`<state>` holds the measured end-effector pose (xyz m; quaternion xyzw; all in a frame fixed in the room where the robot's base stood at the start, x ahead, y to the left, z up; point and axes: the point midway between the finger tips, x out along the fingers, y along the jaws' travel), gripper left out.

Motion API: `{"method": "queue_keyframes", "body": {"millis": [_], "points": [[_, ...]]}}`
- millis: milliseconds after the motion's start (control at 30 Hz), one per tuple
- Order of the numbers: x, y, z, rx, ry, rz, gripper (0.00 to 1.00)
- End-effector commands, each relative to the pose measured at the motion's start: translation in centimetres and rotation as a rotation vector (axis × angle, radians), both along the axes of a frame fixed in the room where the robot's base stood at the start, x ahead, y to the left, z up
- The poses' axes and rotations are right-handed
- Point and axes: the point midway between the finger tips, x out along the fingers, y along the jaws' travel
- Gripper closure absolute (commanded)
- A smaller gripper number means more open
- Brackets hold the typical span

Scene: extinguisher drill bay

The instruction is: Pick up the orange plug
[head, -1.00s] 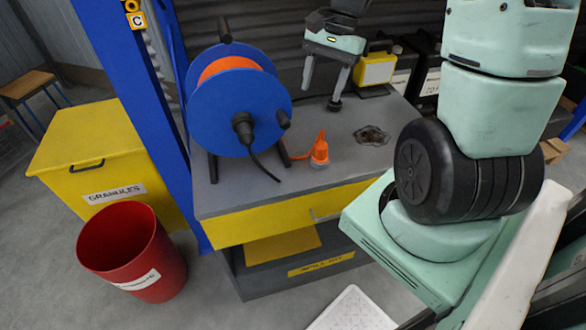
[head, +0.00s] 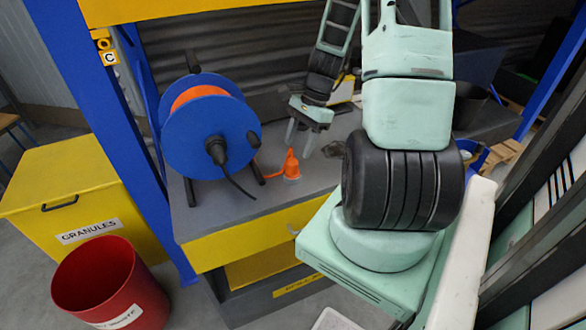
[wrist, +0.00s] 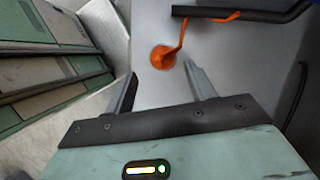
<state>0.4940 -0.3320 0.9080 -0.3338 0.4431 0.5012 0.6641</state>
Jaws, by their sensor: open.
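The orange plug (head: 291,165) stands on the grey bench top (head: 225,218), to the right of the blue cable reel, with its orange cable running left to the reel. My gripper (head: 299,145) is open and empty, above the bench and close to the plug in the head view. In the wrist view the plug (wrist: 163,57) lies beyond the fingertips, between their lines, and the fingers (wrist: 160,75) do not touch it.
The blue cable reel (head: 205,130) with a black plug and lead stands left of the orange plug. A dark stain (head: 335,149) lies on the bench to the right. A red bin (head: 108,285) and a yellow granules box (head: 70,195) stand on the floor at left.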

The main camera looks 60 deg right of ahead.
Motion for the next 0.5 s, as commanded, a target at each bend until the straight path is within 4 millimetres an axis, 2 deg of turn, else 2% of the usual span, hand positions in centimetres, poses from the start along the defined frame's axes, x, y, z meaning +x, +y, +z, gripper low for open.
{"method": "queue_keyframes", "body": {"millis": [100,333,500], "points": [[0.1,0.5,-1.4,0.001,0.002,0.001,0.45],[0.3,1.1,-2.8,0.002,0.001,0.001,0.45],[0.6,1.8,-5.0,0.004,0.001,0.001,0.45]]}}
